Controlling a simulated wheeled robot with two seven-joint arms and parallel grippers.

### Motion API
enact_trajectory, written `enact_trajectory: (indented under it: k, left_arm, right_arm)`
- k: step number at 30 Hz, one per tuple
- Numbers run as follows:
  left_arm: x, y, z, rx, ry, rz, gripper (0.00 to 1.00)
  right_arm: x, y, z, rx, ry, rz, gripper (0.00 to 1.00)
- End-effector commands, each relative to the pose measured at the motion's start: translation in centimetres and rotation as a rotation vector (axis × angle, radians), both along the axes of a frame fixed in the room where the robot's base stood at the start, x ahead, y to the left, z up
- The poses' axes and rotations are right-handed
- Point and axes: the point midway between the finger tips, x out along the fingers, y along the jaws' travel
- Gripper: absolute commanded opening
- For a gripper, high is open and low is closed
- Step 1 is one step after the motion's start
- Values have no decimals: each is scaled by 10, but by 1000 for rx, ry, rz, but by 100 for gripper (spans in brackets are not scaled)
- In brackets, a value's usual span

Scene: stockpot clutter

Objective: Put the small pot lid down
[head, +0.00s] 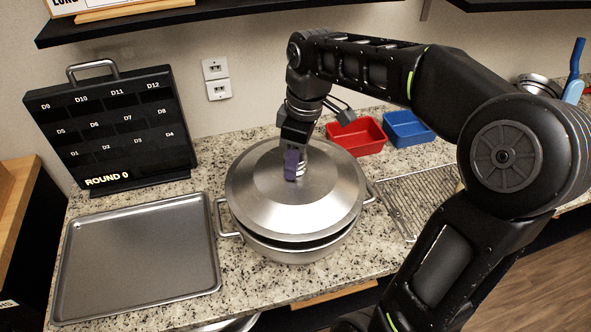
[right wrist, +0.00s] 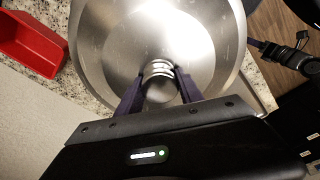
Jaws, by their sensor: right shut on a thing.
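The pot lid (head: 330,195) is a round silver metal disc. It sits over the steel stockpot (head: 290,250) on the counter, with a dark gap showing between lid and pot rim along the front. My right gripper (head: 293,172) reaches down from above to the lid's middle, its purple fingers at the knob. In the right wrist view the two fingers are shut on both sides of the ribbed knob (right wrist: 159,70) of the lid (right wrist: 205,35). The inside of the pot is hidden. My left gripper is not in view.
An empty metal tray (head: 135,255) lies left of the pot, before a black numbered board (head: 115,130). A wire rack (head: 415,195) is at the right. Red (head: 358,137) and blue (head: 408,128) bins stand behind. A shelf (head: 220,10) overhangs the back.

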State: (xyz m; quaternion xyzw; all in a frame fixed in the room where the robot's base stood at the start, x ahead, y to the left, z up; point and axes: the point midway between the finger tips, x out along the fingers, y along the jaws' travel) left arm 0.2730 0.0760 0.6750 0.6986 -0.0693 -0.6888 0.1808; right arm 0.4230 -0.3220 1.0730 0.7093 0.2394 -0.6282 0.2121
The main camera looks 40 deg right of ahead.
Motion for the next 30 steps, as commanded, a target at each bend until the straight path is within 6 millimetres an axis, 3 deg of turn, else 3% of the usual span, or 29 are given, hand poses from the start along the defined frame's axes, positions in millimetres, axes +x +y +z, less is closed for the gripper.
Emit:
enact_trajectory:
  k: [5, 13, 25, 26, 30]
  left_arm:
    - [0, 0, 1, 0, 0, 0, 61]
    - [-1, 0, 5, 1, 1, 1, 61]
    - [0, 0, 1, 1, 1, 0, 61]
    - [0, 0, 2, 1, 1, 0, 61]
    - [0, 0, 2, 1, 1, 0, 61]
  right_arm:
    - [0, 0, -3, 0, 0, 0, 0]
    - [0, 0, -35, 0, 1, 0, 0]
    - [0, 0, -41, 0, -1, 1, 0]
    - [0, 0, -40, 0, 0, 0, 46]
    - [0, 0, -40, 0, 0, 0, 57]
